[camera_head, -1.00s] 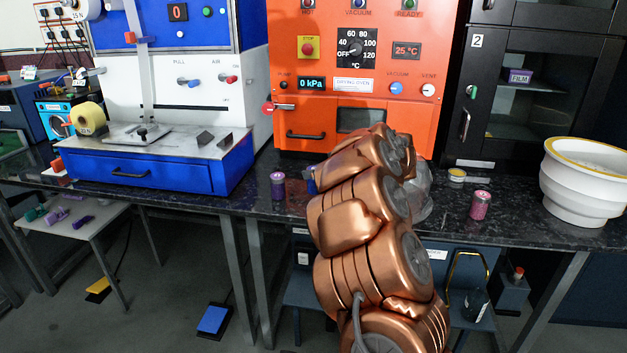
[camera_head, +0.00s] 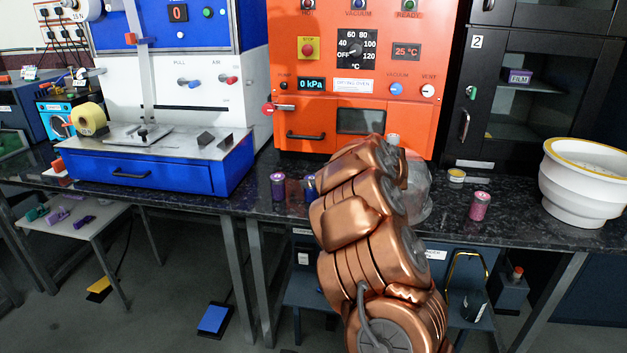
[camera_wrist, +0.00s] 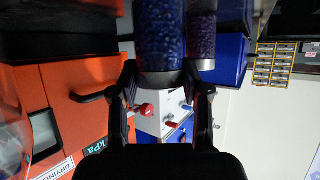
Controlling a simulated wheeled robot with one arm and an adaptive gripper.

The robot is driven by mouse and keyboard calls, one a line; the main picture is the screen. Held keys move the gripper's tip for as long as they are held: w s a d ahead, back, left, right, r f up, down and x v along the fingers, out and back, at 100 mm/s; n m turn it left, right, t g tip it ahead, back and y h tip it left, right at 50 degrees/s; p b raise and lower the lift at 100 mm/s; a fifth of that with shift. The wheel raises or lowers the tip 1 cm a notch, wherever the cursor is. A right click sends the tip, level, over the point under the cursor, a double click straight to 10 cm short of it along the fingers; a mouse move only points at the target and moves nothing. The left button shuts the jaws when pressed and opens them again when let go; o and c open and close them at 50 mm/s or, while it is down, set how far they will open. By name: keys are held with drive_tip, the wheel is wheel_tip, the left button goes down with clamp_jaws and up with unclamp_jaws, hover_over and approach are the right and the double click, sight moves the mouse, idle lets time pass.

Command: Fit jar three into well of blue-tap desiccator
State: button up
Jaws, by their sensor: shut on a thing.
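My gripper (camera_wrist: 160,75) is shut on a jar of blue beads (camera_wrist: 162,35), with one finger on each side of it. In the head view the blue jar (camera_head: 310,186) shows only partly, left of my arm, and my gripper is hidden behind the arm. A purple jar (camera_head: 278,186) stands on the bench to its left; it also shows behind the held jar in the wrist view (camera_wrist: 203,35). A pink jar (camera_head: 480,206) stands to the right. A clear glass desiccator (camera_head: 418,190) is partly hidden behind my arm. Its well and tap colour, and the jar numbers, cannot be read.
The orange vacuum oven (camera_head: 352,90) stands behind. A blue and white machine (camera_head: 160,165) is at left, a black cabinet (camera_head: 535,90) and a white tub (camera_head: 580,185) at right. A small yellow-rimmed dish (camera_head: 457,175) lies near the cabinet. The dark bench (camera_head: 230,200) has bare room near its front edge.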

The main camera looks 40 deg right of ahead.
drive_tip(key=o, duration=1.3)
drive_tip(key=shift+f, duration=0.1)
drive_tip(key=shift+c, duration=0.2)
drive_tip(key=shift+f+b, duration=0.2)
drive_tip(key=shift+b, duration=1.2)
